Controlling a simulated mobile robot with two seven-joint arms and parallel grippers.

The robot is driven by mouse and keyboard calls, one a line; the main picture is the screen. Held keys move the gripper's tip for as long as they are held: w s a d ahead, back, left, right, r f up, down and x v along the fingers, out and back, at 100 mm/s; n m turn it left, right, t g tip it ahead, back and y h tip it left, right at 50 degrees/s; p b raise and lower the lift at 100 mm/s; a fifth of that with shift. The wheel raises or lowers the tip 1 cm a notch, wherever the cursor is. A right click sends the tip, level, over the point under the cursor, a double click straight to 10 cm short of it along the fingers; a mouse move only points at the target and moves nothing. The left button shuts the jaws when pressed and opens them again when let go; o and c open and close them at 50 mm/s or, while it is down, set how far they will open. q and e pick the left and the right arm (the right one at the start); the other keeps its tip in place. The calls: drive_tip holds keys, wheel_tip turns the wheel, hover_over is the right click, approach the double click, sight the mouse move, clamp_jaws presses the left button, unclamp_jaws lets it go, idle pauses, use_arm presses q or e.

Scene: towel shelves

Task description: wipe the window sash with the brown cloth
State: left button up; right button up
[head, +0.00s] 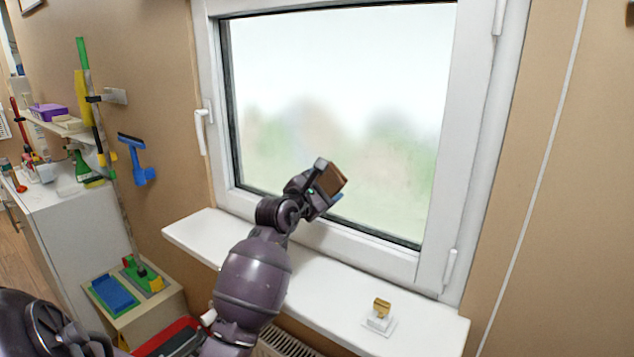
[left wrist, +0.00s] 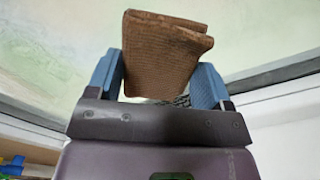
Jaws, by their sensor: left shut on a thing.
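The window sash (head: 468,140) is a white frame around a hazy glass pane (head: 340,75), with a white handle on its left side. My left gripper (head: 323,188) is in front of the lower middle of the pane, above the sash's bottom rail. It is shut on the brown cloth (head: 332,178), a folded pad. In the left wrist view the brown cloth (left wrist: 165,50) sits between the two blue fingers of the left gripper (left wrist: 158,78) and sticks out past them. I cannot tell whether the cloth touches the glass. My right gripper is not in view.
A white sill (head: 330,288) runs below the window, with a small yellow-brown item on a white base (head: 379,318) at its right. A blue squeegee (head: 138,160) hangs on the left wall. A white cabinet (head: 85,225) and a box with coloured brushes (head: 130,290) stand at left.

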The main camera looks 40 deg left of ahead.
use_arm(q)
drive_tip(key=shift+w+d, duration=0.1)
drive_tip(key=shift+d, duration=0.25)
drive_tip(key=shift+a, duration=0.75)
drive_tip(key=shift+s+a, duration=0.2)
drive_tip(key=shift+a, duration=1.15)
